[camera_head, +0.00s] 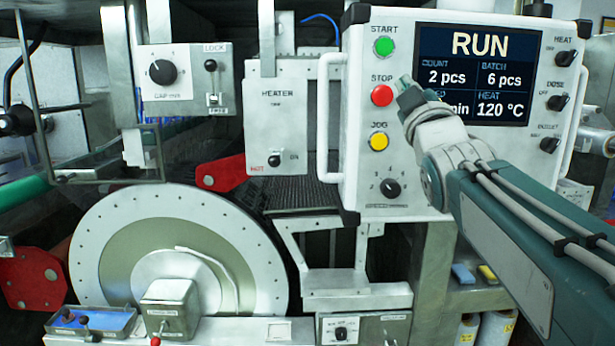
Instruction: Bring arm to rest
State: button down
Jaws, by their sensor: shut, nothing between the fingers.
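My arm reaches in from the lower right, its grey and teal links raised in front of the control panel (350,190). My gripper (405,88) is at the far end of the arm, small and dark, and looks shut and empty. In the picture it lies just right of the red STOP button (381,95) and over the left edge of the display (480,70). I cannot tell whether it touches the panel. The display reads RUN, 2 pcs, 6 pcs and 120 °C; my wrist hides part of its lower left.
The green START button (384,46) and yellow JOG button (379,141) are clear of my arm. A large round drum disc (110,235) stands at the lower left. A heater box (277,125) and a lock box (187,80) are left of the panel, with red levers (220,174) nearby.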

jog(key=s+f+m+g+h, duration=0.1)
jog(key=s+f+m+g, duration=0.3)
jog(key=f, duration=0.8)
jog(key=s+f+m+g+h, duration=0.1)
jog(key=s+f+m+g, duration=0.35)
jog(key=f, duration=0.75)
jog(key=s+a+f+m+g, duration=0.1)
jog(key=s+f+g, duration=0.8)
jog(key=s+f, duration=0.8)
jog(key=shift+a+f+y, duration=0.25)
jog(key=shift+f+y, duration=0.1)
jog(key=shift+y, duration=0.05)
jog(key=shift+m+g, duration=0.25)
dwell(3.2)
